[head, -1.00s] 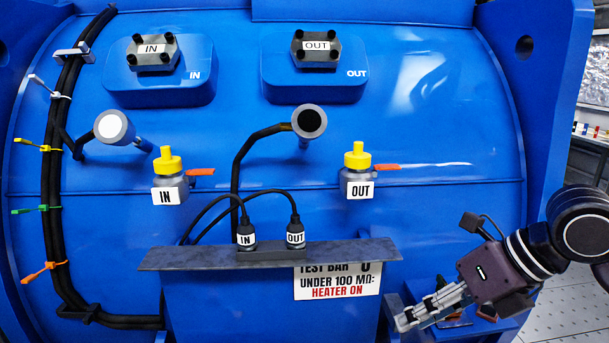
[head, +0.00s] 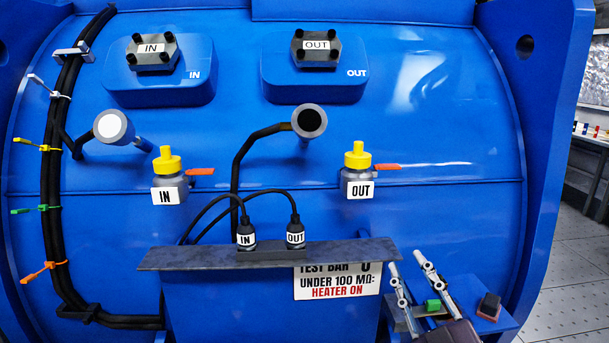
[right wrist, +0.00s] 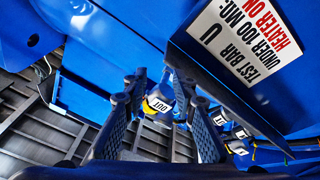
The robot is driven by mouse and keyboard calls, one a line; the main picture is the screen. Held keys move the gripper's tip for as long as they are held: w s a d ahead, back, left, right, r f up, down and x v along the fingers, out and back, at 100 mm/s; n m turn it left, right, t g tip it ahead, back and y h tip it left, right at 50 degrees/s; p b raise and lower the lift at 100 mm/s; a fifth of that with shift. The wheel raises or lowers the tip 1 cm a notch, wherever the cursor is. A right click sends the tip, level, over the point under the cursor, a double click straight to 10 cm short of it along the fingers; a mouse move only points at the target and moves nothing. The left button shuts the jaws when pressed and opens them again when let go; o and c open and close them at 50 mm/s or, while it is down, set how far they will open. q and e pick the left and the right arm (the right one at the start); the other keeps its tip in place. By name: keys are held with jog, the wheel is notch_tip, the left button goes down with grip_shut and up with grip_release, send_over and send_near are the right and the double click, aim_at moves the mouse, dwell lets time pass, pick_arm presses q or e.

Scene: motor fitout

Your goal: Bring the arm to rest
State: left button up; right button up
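My right gripper (head: 408,262) is at the lower right of the head view, its two fingers pointing up, spread apart with nothing between them. The rest of the right arm is mostly below the frame. In the right wrist view the fingers (right wrist: 165,90) are also apart and empty, with the blue machine and a tag behind them. My left gripper is not in view.
The blue motor housing (head: 400,130) fills the view. A grey ledge (head: 350,253) with two plugs is left of the gripper. Tiled floor (head: 565,285) is clear at right.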

jog(key=s+d+f+m+g+h, duration=0.1)
jog(key=s+d+f+m+g, duration=0.15)
jog(key=f, duration=0.55)
jog(key=s+d+f+m+g+h, duration=0.15)
jog(key=s+f+g, duration=0.25)
jog(key=f, duration=0.4)
jog(key=s+d+f+m+g+h, duration=0.1)
jog(key=s+f+m+g+h, duration=0.15)
jog(key=f, duration=0.55)
jog(key=s+a+f+g+y, duration=0.15)
jog(key=s+f+g, duration=0.25)
jog(key=s+f, duration=0.4)
jog(key=s+a+f+g+y, duration=0.15)
jog(key=s+f+g, duration=0.35)
jog(key=s, duration=0.6)
notch_tip(320, 180, down, 28)
jog(key=s, duration=0.3)
jog(key=s+d+f+g+h, duration=0.1)
jog(key=s+d+f, duration=0.2)
jog(key=s+f, duration=1.1)
jog(key=shift+s+f+g, duration=0.15)
jog(key=shift+s+g, duration=0.25)
jog(key=shift+s, duration=0.4)
jog(key=shift+n, duration=0.25)
